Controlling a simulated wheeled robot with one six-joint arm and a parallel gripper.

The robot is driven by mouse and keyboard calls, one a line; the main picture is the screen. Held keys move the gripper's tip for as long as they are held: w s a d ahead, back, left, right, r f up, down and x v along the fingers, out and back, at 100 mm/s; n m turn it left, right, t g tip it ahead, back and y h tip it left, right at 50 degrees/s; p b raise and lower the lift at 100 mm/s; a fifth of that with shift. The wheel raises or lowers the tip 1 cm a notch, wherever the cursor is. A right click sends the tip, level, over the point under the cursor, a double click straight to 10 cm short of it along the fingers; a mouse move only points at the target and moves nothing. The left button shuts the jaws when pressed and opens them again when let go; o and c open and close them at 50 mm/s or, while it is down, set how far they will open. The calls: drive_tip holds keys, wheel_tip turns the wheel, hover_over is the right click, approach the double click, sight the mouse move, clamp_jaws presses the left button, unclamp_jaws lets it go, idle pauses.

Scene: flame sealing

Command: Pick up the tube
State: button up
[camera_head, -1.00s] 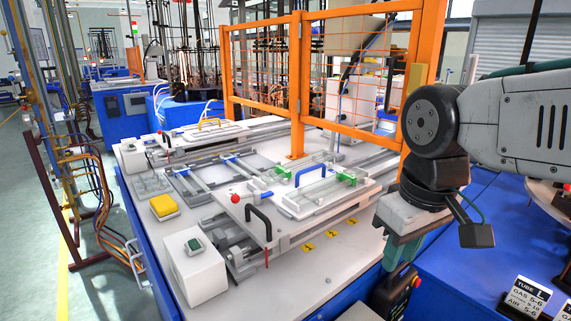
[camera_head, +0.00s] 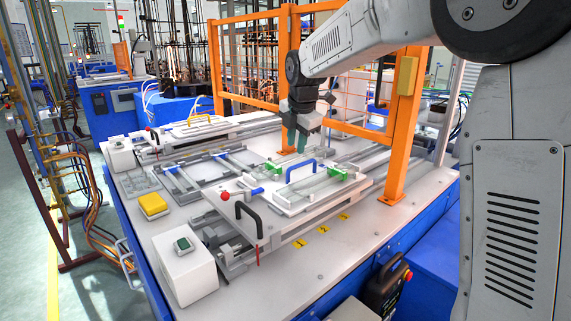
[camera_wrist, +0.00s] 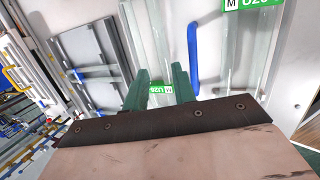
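A clear glass tube (camera_wrist: 151,40) with a green label reading U20 lies on the fixture, running up the wrist view. A second clear tube (camera_wrist: 236,45) with a green label lies to its right, beyond a blue handle (camera_wrist: 193,58). My gripper (camera_wrist: 160,82) has two green fingers, apart, with the first tube's label showing between them. I see no contact with the tube. In the head view my gripper (camera_head: 301,147) points down over the fixture's back side. The green labels there, left (camera_head: 288,168) and right (camera_head: 339,173), show, but the clear glass is hard to make out.
The blue handle (camera_head: 301,167) stands up from the fixture close to my gripper. A black handle (camera_head: 248,217) and a red knob (camera_head: 225,196) are at the front. The orange fence (camera_head: 288,65) stands just behind. A yellow box (camera_head: 153,205) sits at left.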

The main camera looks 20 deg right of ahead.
sight(295, 161)
drive_tip(key=x, duration=0.6)
drive_tip(key=shift+s+d+f, duration=0.1)
drive_tip(key=shift+s, duration=0.05)
clamp_jaws()
